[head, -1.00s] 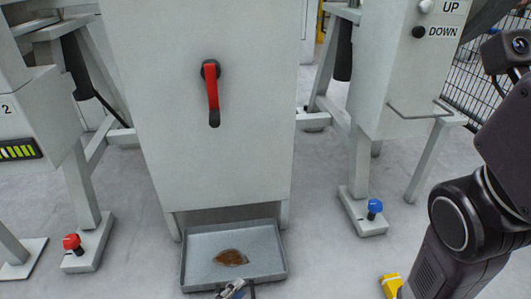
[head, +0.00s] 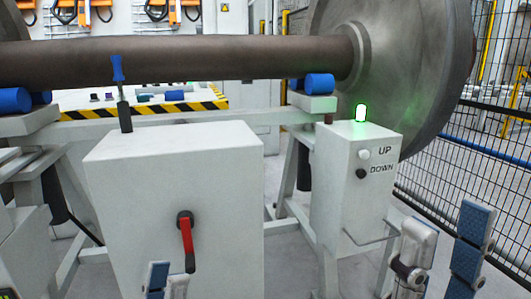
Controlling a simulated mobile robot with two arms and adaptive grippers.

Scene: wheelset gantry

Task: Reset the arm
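In the head view, my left gripper (head: 168,280) is at the bottom edge, in front of the grey cabinet (head: 150,195). Its blue-padded finger and grey finger look close together, and the rest is cut off. My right gripper (head: 443,246) is at the lower right, in front of the fence. Its fingers stand apart with nothing between them, so it is open and empty. The cabinet's red-handled lever (head: 187,243) hangs down, just right of my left gripper in the picture.
A large wheelset (head: 200,60) lies across blue rollers (head: 319,83). A control box (head: 350,190) with UP and DOWN buttons carries a lit green lamp (head: 361,112). A mesh fence (head: 485,170) closes the right side.

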